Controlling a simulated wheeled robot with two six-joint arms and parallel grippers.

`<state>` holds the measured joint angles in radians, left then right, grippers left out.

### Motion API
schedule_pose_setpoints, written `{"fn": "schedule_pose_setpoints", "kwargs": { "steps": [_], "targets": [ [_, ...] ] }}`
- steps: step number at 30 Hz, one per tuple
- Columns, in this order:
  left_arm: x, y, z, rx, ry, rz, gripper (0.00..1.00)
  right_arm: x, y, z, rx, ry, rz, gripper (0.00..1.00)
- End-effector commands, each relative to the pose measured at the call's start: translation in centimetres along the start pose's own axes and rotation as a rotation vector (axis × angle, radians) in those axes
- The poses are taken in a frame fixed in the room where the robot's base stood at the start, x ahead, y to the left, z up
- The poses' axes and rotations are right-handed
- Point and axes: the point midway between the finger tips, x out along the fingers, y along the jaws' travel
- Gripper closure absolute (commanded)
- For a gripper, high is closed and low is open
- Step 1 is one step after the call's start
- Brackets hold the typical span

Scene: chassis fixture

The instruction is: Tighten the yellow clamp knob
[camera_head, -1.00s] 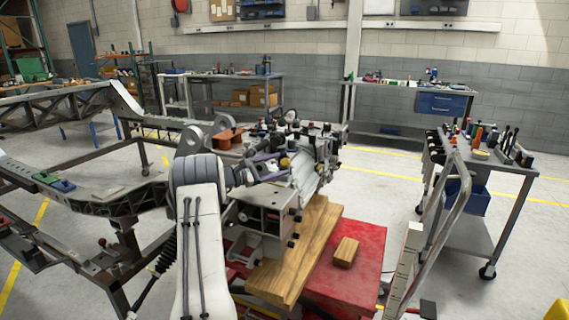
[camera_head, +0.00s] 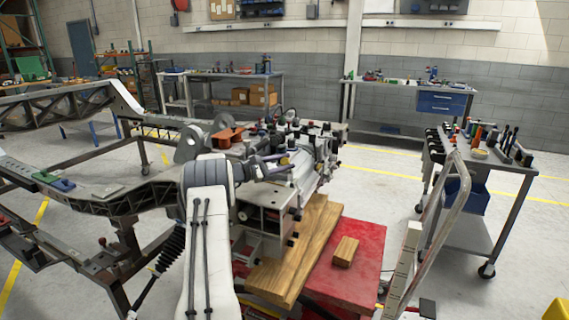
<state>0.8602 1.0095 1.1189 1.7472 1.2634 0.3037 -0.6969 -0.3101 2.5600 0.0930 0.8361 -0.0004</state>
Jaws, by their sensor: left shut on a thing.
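The yellow clamp knob (camera_head: 285,161) is a small yellow spot on the fixture, at the end of my left gripper and partly hidden by it. The fixture (camera_head: 306,178) is a grey metal assembly with several dark and coloured knobs on it. My left gripper (camera_head: 280,163) reaches in from the left and appears shut on the yellow knob; the fingers are small and dark here. My right gripper is not in view.
A wooden plank (camera_head: 300,255) and a small wood block (camera_head: 346,251) lie on a red platform (camera_head: 362,270) below the fixture. A grey chassis frame (camera_head: 110,203) spans the left.

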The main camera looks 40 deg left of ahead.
Motion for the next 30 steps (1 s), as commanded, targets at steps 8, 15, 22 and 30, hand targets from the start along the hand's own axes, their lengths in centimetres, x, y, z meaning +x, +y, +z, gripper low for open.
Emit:
{"fn": "schedule_pose_setpoints", "kwargs": {
  "steps": [8,15,22,30],
  "targets": [
    [0.04,0.13,0.19,0.136,-0.004,-0.142,1.00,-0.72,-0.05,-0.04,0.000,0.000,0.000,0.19],
    [-0.01,0.01,0.06,0.166,-0.001,-0.176,1.00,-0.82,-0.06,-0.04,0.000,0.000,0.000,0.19],
    [-0.03,0.00,0.06,0.165,-0.001,-0.175,0.51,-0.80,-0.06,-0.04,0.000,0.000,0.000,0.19],
    [-0.03,0.02,0.03,0.165,0.000,-0.174,0.32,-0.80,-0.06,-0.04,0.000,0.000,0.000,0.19]
  ]
}}
